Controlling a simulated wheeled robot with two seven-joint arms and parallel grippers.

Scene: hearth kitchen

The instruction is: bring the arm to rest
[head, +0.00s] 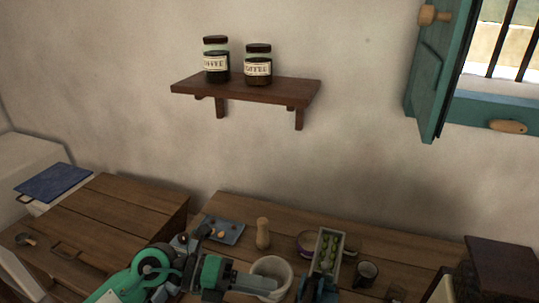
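My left arm comes in from the bottom left, with green and grey links. My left gripper (262,284) points to the right, low over the wooden counter (218,208), at the near side of a white crock (284,267). It overlaps the crock in the picture, and I cannot tell whether they touch. The fingers show as a narrow grey shape, too small to tell whether they are open or shut. Nothing is clearly seen held in it.
On the counter are a grey tray (231,237), a wooden mill (263,234), a box of green items (340,241) and a dark mug (366,271). A wall shelf (255,91) holds two labelled jars (216,62) (258,66). A teal shutter (440,75) stands open.

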